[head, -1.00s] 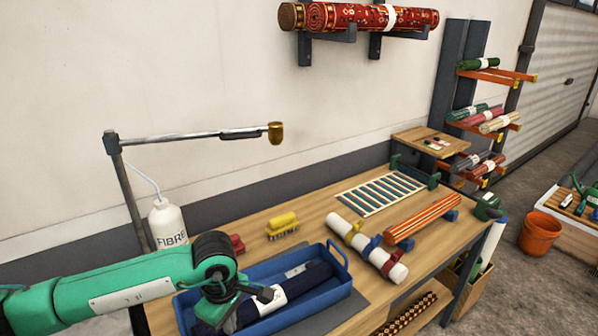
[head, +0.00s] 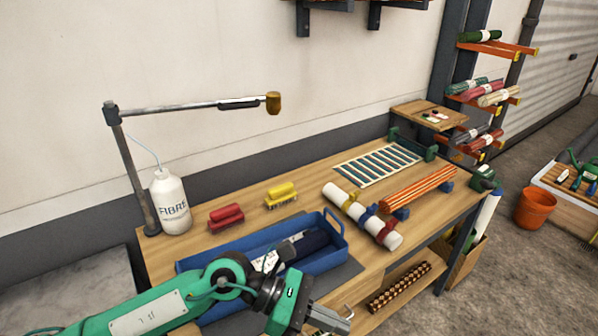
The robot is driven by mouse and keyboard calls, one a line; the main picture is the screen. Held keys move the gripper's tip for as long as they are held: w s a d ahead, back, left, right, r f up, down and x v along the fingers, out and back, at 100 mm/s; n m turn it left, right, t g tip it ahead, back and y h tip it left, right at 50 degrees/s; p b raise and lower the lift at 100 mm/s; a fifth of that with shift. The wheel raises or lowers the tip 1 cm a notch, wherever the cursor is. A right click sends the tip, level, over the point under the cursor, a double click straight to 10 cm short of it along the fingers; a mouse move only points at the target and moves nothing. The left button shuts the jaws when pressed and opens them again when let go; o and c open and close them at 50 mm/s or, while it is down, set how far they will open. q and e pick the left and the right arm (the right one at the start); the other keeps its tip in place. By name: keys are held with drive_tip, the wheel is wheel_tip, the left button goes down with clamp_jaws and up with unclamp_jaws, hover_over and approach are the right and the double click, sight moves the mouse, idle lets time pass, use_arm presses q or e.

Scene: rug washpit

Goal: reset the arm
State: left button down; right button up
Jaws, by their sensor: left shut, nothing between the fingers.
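My left gripper (head: 338,319) is at the bottom centre of the head view, on the end of my green arm. It is shut and empty, in front of the blue tray (head: 335,254) and to the right of its near side. A dark blue roll (head: 318,242) with a white label lies in the tray, partly hidden by my arm. My right gripper is not in view.
On the wooden bench stand a white bottle (head: 170,205), a red brush (head: 226,217), a yellow brush (head: 281,195), a white roll with clamps (head: 362,216) and an orange roll (head: 418,188). An orange bucket (head: 536,208) stands on the floor at right.

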use_arm(q)
wheel_tip(320, 180, up, 10)
drive_tip(key=w+n+t+h, duration=0.1)
drive_tip(key=n+t+h, duration=0.4)
drive_tip(key=n+h, duration=0.35)
drive_tip(key=w+a+r+n+t+y, duration=0.2)
drive_tip(key=w+a+n+t+y, duration=0.35)
drive_tip(key=n+t, duration=1)
drive_tip(key=w+a+f+n+y, duration=0.3)
drive_tip(key=a+f+n+y, duration=1.25)
drive_tip(key=n, duration=0.65)
drive_tip(key=s+a+f+n+g, duration=0.4)
drive_tip(key=s+f+g, duration=0.3)
drive_tip(key=s+f, duration=0.3)
drive_tip(key=s+a+f+n+g, duration=0.4)
drive_tip(key=s+f+g, duration=0.35)
drive_tip(key=s, duration=0.35)
wheel_tip(320, 180, down, 32)
drive_tip(key=s, duration=0.1)
drive_tip(key=s+a+f+m+g+y, duration=0.1)
drive_tip(key=s+a+f, duration=0.2)
drive_tip(key=s+f, duration=1.5)
drive_tip(key=shift+s+f, duration=0.3)
drive_tip(key=shift+s, duration=0.15)
